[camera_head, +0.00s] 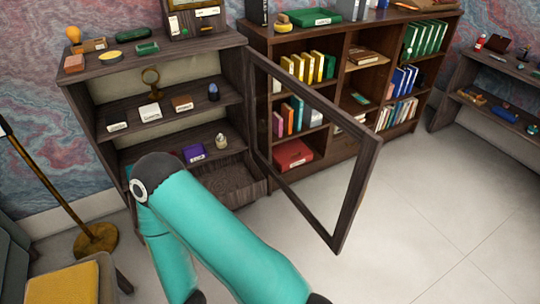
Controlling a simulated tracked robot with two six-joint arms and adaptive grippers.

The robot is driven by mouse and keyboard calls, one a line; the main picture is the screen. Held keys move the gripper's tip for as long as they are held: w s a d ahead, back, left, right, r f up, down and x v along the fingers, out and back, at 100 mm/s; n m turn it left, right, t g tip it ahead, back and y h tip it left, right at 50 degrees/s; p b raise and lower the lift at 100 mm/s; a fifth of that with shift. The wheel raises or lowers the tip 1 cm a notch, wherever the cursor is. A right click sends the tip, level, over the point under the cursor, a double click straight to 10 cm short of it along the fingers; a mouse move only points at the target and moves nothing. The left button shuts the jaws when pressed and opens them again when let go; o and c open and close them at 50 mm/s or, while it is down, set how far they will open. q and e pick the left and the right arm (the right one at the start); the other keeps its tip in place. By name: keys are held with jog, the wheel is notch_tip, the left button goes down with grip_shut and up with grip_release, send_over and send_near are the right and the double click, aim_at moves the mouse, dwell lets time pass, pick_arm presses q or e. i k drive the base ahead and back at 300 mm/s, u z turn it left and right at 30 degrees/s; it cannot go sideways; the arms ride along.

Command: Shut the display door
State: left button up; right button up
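The display door (357,190) is a dark wooden frame around a clear pane. It is swung wide open from the right side of the display cabinet (92,131), out over the floor. Its free edge is the tall post at the right. The cabinet's shelves are exposed, with small labelled items on them. A teal arm of mine reaches up in front of the cabinet's lower part and bends back down, apart from the door's free edge in the picture. I see no gripper fingers of either arm.
A bookcase (347,82) with coloured books stands behind the door. A floor lamp (94,238) and a yellow-cushioned seat (62,284) are at the left. A low shelf unit (459,85) is at the far right. The pale floor (440,215) at the right is clear.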

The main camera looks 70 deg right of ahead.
aim_at(370, 143)
jog(key=u, duration=0.7)
jog(key=k, duration=2.7)
jog(key=u, duration=0.65)
jog(key=i, duration=0.15)
jog(key=z, duration=2.45)
jog(key=i, duration=0.85)
jog(key=u, duration=0.2)
